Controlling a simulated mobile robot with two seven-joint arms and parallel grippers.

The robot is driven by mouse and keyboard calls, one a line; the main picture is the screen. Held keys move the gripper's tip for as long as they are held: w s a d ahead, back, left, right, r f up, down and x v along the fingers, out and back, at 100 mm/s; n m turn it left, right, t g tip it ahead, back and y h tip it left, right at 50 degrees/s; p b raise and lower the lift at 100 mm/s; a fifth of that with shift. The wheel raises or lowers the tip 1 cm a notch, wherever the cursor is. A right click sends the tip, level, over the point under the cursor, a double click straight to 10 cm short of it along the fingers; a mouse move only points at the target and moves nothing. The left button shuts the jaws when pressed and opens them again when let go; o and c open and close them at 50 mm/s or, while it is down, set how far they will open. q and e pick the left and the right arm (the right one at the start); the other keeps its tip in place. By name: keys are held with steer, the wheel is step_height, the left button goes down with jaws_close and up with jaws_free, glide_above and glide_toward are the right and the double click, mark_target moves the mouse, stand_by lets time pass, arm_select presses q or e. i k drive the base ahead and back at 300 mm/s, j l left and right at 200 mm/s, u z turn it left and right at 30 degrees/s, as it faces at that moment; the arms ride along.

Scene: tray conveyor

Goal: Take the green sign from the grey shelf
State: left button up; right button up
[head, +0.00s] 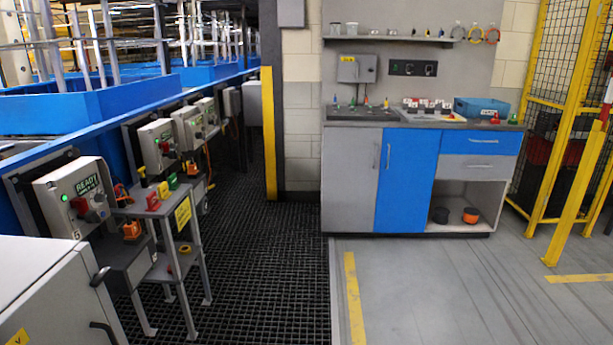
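A small green sign-like piece (173,181) stands on the top of a grey shelf stand (135,212) at the left of the head view. Beside it in a row on the same top are a yellow piece (163,190) and a red piece (153,202). Any writing on the green piece is too small to read. Neither of my grippers is in view.
Control boxes (82,197) line the blue conveyor (120,100) behind the stand. A grey cabinet (45,290) is at the near left. Black grating (255,270) lies clear right of the stand. A workbench (350,180) stands at the back right.

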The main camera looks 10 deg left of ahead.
mark_target(174, 185)
steer(key=i+u, duration=0.1)
steer(key=i, duration=0.6)
steer(key=i+l+u, duration=0.1)
steer(key=i, duration=0.6)
steer(key=i+u, duration=0.4)
steer(key=i, duration=0.2)
steer(key=i+l+u, duration=0.25)
steer(key=i+u, duration=0.15)
steer(key=i, duration=0.15)
steer(key=i+u, duration=0.25)
steer(key=u, duration=0.2)
steer(key=i+u, duration=0.25)
steer(key=u, duration=0.15)
steer(key=i+l+u, duration=0.2)
steer(key=u, duration=0.25)
